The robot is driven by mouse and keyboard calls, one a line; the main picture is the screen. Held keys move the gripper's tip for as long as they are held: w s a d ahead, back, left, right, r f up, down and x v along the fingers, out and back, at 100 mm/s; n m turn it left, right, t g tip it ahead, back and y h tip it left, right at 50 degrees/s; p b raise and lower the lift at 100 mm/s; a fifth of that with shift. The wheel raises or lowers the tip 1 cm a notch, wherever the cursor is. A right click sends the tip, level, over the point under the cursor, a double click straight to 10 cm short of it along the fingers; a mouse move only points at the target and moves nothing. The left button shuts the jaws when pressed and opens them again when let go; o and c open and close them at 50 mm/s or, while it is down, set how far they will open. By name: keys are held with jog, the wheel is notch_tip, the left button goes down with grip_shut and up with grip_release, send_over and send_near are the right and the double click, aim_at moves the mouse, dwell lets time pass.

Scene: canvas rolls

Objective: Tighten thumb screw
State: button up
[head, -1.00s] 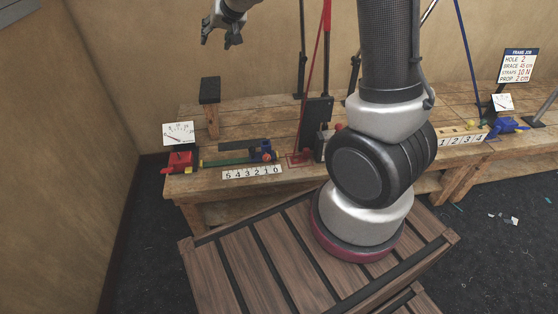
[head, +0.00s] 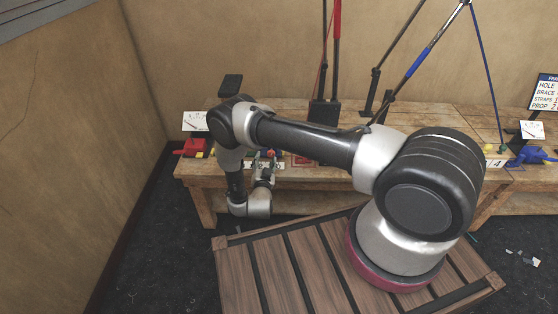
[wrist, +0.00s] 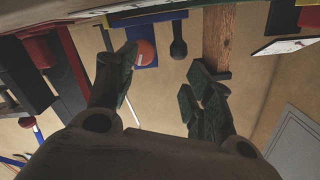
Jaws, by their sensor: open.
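In the wrist view a round red knob (wrist: 145,53) sits against a blue part (wrist: 137,30). It lies just right of the left fingertip, and I cannot tell whether they touch. I cannot tell for sure which knob is the thumb screw. My gripper (wrist: 163,85) is open, with nothing held between its fingers. In the head view my gripper (head: 265,165) is low at the bench's front edge, beside a small red knob (head: 271,153). My arm hides most of the clamp there.
The wooden bench (head: 325,203) runs along the wall. A red clamp (head: 190,146) and a white dial card (head: 195,121) are at its left end. A black block with rods (head: 323,112) stands behind my arm. A blue clamp (head: 530,156) is at the right.

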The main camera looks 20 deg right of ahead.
jog(key=shift+t+h, duration=0.3)
jog(key=w+d, duration=0.1)
jog(key=w+d+f, duration=0.1)
jog(key=w, duration=0.1)
jog(key=w+d, duration=0.1)
jog(key=d, duration=0.1)
jog(key=shift+w+f, duration=0.25)
jog(key=shift+f, duration=0.1)
jog(key=c, duration=1)
